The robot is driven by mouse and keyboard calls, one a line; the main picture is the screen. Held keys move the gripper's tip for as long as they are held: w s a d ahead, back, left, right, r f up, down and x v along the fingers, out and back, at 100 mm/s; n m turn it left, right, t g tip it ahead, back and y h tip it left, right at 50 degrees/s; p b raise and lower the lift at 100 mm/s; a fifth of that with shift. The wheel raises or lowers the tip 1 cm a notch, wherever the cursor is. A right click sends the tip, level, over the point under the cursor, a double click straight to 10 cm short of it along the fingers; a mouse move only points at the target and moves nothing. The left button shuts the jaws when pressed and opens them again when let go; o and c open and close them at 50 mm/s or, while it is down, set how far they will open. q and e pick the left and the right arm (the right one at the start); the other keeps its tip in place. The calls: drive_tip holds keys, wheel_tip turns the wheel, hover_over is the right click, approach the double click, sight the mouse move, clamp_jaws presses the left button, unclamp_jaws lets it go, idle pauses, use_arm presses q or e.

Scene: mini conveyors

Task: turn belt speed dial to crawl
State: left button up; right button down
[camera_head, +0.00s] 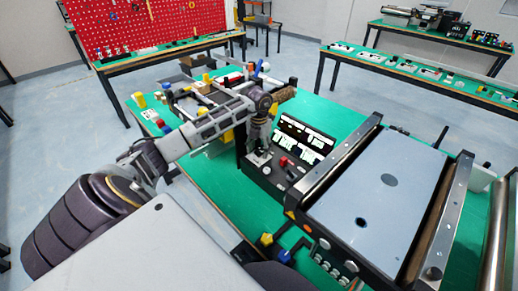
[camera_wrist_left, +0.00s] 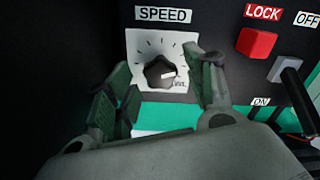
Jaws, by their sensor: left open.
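The speed dial (camera_wrist_left: 157,72) is a dark lobed knob on a white, tick-marked plate under a "SPEED" label in the left wrist view. A white mark on the knob lies toward its right side. Small lettering at the plate's lower right is partly readable. My left gripper (camera_wrist_left: 163,86) is open, with one finger on each side of the knob. I cannot tell whether the fingers touch it. In the head view my left gripper (camera_head: 258,157) points down at the black control box (camera_head: 268,178) and hides the dial. My right gripper is not in view.
The conveyor belt (camera_head: 375,190) fills the right side. Coloured parts crowd the green table's far left.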

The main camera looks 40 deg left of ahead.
use_arm(q)
drive_tip(key=shift+c, duration=0.3)
drive_tip(key=c, duration=0.9)
drive_tip(key=shift+c, duration=0.2)
